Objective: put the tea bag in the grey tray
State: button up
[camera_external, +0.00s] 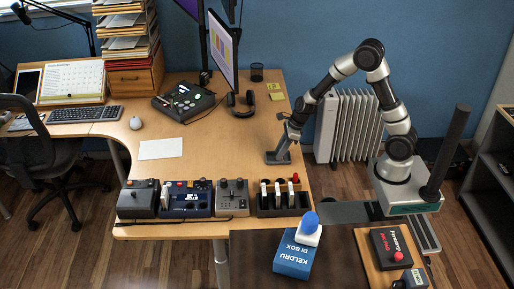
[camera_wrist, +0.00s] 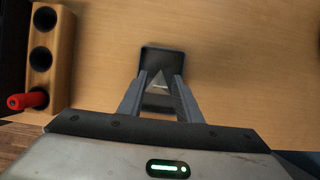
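The grey tray (camera_external: 270,158) lies on the wooden desk near its right edge. It also shows in the wrist view as a dark, shallow rectangle (camera_wrist: 163,50) straight ahead of the fingers. My gripper (camera_external: 284,148) is low over this tray, pointing down. In the wrist view the two fingers of my gripper (camera_wrist: 161,76) overlap the near part of the tray. A small pale and dark triangular shape (camera_wrist: 160,87) shows between the fingers and may be the tea bag. I cannot tell whether it is gripped or lies in the tray.
A wooden block with round holes (camera_wrist: 63,60) and a red object (camera_wrist: 27,101) stand left in the wrist view. In the external view a dark rack (camera_external: 283,208), control boxes (camera_external: 185,203) and headphones (camera_external: 240,108) are on the desk. Bare desk lies left of the tray.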

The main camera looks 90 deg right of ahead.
jog(key=shift+s+r+p, duration=0.1)
jog(key=shift+r+p, duration=0.2)
jog(key=shift+r, duration=0.3)
jog(key=p+v, duration=0.4)
jog(key=v, duration=0.7)
jog(key=shift+r, duration=0.1)
jog(key=w+a+r+n+t+p, duration=0.1)
jog(key=a+r+n, duration=1)
jog(key=r+n, duration=0.6)
jog(key=s+a+n, duration=0.5)
jog(key=s+n, duration=0.3)
jog(key=n, duration=0.2)
jog(key=s+a+n, duration=0.6)
jog(key=s+n, duration=0.2)
jog(key=n, duration=0.1)
notch_tip(320, 180, up, 18)
jog(key=p, duration=1.7)
jog(key=shift+w+d+r+p, duration=0.2)
jog(key=shift+w+d+p, duration=0.05)
jog(key=shift+w+p, duration=0.1)
